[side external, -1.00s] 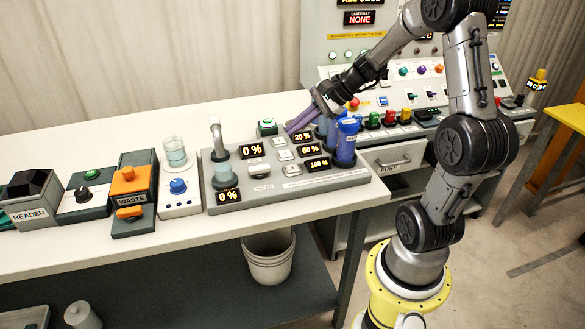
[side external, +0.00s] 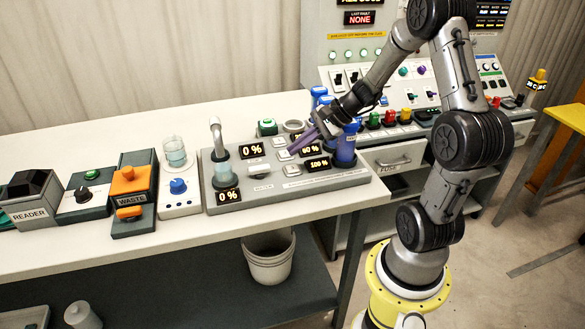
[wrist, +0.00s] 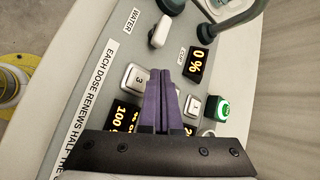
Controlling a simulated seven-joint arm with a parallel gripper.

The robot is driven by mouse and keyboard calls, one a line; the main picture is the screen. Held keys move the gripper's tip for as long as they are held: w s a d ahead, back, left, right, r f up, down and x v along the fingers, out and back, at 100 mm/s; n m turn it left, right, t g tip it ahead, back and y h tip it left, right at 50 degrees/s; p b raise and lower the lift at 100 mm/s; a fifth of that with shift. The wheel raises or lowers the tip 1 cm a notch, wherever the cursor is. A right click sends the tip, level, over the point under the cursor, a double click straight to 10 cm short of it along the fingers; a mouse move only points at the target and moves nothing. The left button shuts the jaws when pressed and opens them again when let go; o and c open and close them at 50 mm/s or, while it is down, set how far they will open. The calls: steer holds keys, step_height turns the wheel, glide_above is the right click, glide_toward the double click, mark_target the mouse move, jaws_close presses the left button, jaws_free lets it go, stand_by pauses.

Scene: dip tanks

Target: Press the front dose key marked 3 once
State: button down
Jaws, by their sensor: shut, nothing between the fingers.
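The dose key marked 3 (wrist: 137,79) is a pale square button on the grey panel. In the side view it is the front key (side external: 291,169) of a row of three, beside the 100 % display (side external: 318,164). My gripper (side external: 291,152) has its purple fingers together and empty, with the tips over the middle key. In the wrist view the fingertips (wrist: 161,72) appear just right of key 3 and left of key 1 (wrist: 193,105). The gap between tips and panel cannot be told.
Blue bottles (side external: 346,143) stand on the panel right of the keys, close to my gripper. A curved spout (side external: 216,135) and a glass vessel (side external: 222,176) stand on its left. A white WATER key (wrist: 160,32) and green button (wrist: 217,110) are nearby.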

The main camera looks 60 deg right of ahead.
mark_target(287, 167)
steer(key=shift+f, duration=1.4)
stand_by(1.0)
steer(key=shift+f, duration=0.4)
steer(key=shift+f, duration=0.55)
stand_by(0.7)
steer(key=shift+r, duration=0.95)
steer(key=shift+r, duration=2.55)
